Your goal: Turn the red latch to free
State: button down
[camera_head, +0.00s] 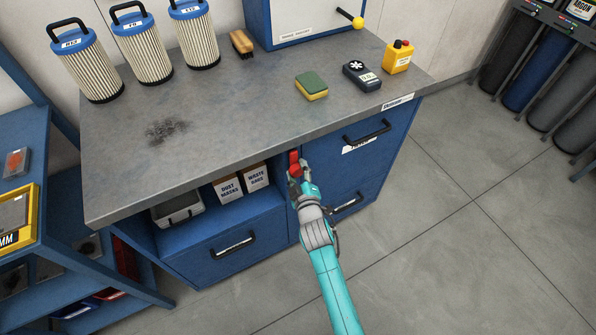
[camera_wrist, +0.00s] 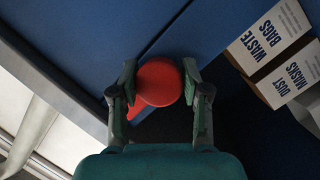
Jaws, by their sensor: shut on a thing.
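The red latch (camera_head: 294,163) is on the front of the blue cabinet, just under the worktop's front edge and beside the open shelf. In the wrist view the red latch (camera_wrist: 158,84) shows a round red knob with a red arm reaching to the lower left, partly hidden by my gripper. My gripper (camera_head: 298,174) is at the latch, with one finger on each side of the knob. In the wrist view my gripper (camera_wrist: 159,86) is closed on the knob. The latch's pivot is hard to make out.
The grey worktop (camera_head: 235,100) overhangs above. Open floor (camera_head: 450,230) lies to the right.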

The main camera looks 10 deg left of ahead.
jog(key=c, duration=0.7)
grip_release()
jog(key=shift+a+r, duration=0.2)
jog(key=shift+r, duration=0.1)
jog(key=shift+o, duration=0.8)
jog(key=shift+f, duration=0.15)
jog(key=shift+s+d, duration=0.25)
jog(key=shift+s, duration=0.3)
jog(key=v, duration=1.1)
